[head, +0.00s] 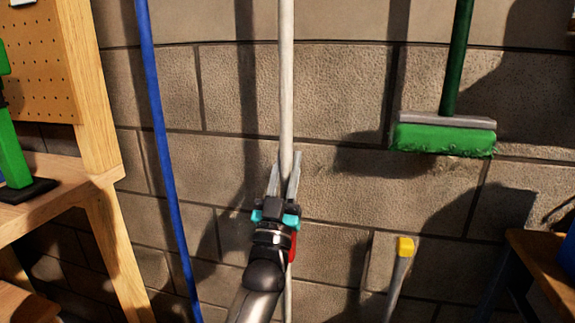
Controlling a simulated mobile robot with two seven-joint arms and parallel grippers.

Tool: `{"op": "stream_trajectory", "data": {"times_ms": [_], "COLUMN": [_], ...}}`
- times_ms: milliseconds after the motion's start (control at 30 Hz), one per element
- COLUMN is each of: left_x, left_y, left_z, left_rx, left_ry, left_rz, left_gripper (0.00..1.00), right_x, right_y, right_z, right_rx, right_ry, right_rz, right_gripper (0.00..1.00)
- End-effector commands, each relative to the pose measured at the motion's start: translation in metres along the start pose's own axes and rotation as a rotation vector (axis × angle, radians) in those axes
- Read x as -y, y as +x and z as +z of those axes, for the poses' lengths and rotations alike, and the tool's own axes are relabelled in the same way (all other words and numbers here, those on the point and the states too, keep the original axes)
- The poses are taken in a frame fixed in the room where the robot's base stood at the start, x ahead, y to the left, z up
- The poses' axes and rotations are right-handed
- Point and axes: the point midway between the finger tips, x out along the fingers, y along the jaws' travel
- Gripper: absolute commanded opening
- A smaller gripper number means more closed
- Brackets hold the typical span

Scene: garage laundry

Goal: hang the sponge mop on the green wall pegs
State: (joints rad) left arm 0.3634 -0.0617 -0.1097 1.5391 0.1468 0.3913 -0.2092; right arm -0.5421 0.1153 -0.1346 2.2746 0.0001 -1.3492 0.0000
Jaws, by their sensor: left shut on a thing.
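A long white pole (286,80) runs upright in front of the block wall in the head view. It may be the sponge mop's handle, but its head is not visible. My left gripper (287,170) is shut on this pole near the picture's middle, with a grey finger on either side. The pole continues down behind the gripper, past a small red part (292,244), to the bottom edge. No green wall pegs show in this view. My right gripper is not in view.
A green-headed broom (443,138) hangs head-down at the right. A blue pole (160,140) stands left of the white one. A yellow-topped handle (404,248) stands lower right. A wooden bench with pegboard (42,45) fills the left; another table edge (545,260) is at right.

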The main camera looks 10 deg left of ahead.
Motion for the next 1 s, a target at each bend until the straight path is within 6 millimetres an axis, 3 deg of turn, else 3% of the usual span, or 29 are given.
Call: {"op": "stream_trajectory", "data": {"times_ms": [933, 967, 1000], "left_x": [0.000, 0.000, 0.000], "left_y": [-0.011, -0.011, -0.011], "left_z": [0.012, 0.011, 0.011], "left_rx": [-0.005, -0.006, -0.006], "left_ry": [0.001, 0.001, 0.001], "left_rz": [0.000, 0.000, 0.000], "left_gripper": [0.00, 0.29, 0.34], "right_x": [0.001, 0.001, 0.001], "right_y": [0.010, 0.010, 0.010], "right_z": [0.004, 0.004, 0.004], "right_rx": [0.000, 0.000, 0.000], "right_ry": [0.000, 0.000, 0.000], "right_rz": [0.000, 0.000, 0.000], "right_gripper": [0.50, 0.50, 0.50]}}
